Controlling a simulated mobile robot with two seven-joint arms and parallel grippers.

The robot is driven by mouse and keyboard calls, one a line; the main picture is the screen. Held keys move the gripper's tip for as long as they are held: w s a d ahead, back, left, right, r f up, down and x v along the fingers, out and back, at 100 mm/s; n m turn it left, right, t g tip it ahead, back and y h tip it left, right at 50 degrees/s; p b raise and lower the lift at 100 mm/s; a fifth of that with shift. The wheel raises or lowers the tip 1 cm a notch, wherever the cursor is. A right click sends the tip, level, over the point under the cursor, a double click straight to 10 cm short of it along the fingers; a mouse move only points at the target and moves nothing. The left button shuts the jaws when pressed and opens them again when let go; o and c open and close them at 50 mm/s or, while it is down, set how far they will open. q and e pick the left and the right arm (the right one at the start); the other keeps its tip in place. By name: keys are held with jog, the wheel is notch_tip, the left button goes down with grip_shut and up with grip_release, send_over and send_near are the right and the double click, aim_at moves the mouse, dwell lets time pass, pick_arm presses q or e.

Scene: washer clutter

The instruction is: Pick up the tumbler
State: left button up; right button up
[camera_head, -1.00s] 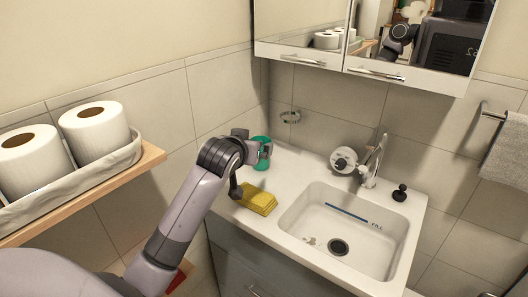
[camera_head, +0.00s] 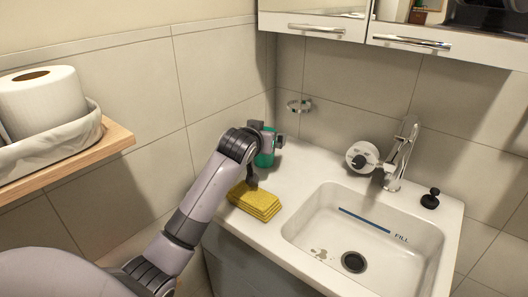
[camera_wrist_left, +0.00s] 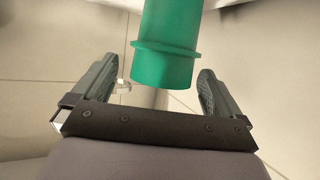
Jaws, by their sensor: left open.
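The green tumbler (camera_head: 265,159) stands at the back left corner of the white counter, partly hidden by my left gripper. It shows large in the left wrist view (camera_wrist_left: 168,48), with a raised band around it. My left gripper (camera_head: 268,138) is at the tumbler, with its fingers open. In the wrist view the two fingers lie on either side of the tumbler, with a gap on each side. My right gripper is not in view.
A stack of yellow cloths or sponges (camera_head: 255,200) lies on the counter just in front of the gripper. The sink (camera_head: 365,235), tap (camera_head: 402,155) and a black stopper (camera_head: 430,199) are to the right. A mirror cabinet (camera_head: 320,28) hangs above. A wooden shelf (camera_head: 115,140) with paper rolls is at left.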

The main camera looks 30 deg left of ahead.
pick_arm(q)
jog(key=shift+x, duration=1.95)
jog(key=shift+a+r, duration=0.1)
jog(key=shift+a, duration=0.05)
jog(key=c, duration=1)
jog(key=shift+r, duration=0.15)
notch_tip(320, 180, up, 20)
jog(key=shift+f+p, duration=0.15)
jog(key=shift+p, duration=0.5)
jog(key=shift+s, duration=0.1)
